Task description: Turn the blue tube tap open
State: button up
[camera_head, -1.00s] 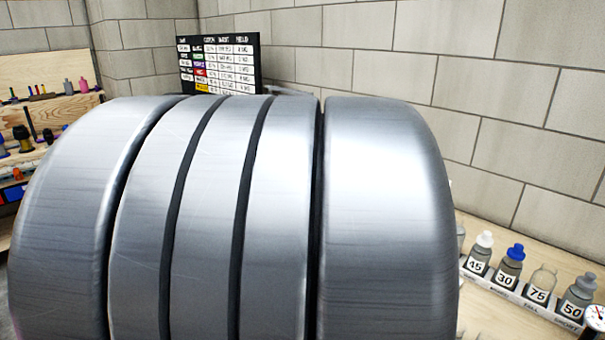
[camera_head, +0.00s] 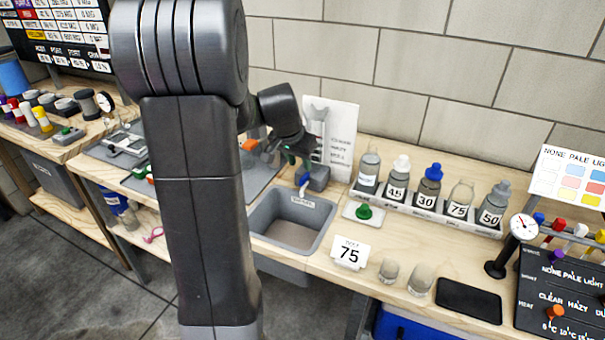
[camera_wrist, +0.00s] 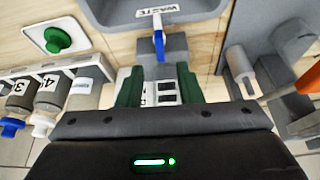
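The tube tap has a blue lever (camera_head: 303,177) on a grey block (camera_head: 317,180) behind the waste basin. In the wrist view the blue lever (camera_wrist: 158,45) stands out from the grey block, pointing toward the basin, with a pale tip at its end. My gripper (camera_wrist: 158,80) has two green fingers, apart, on either side of the block's line. The lever lies just beyond and between the fingertips; I see no contact. In the head view my gripper (camera_head: 292,160) is close to the tap and partly hidden by my wrist.
The grey waste basin (camera_head: 264,216) is sunk in the bench in front of the tap. A rack (camera_head: 440,213) of numbered bottles stands right of it, with a green knob (camera_head: 364,212) on a white plate.

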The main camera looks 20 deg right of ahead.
aim_at(305, 176)
jog(key=x, duration=0.6)
jog(key=shift+w+d+f, duration=0.1)
jog(key=shift+d+f, duration=0.05)
jog(key=shift+f, duration=0.15)
grip_shut()
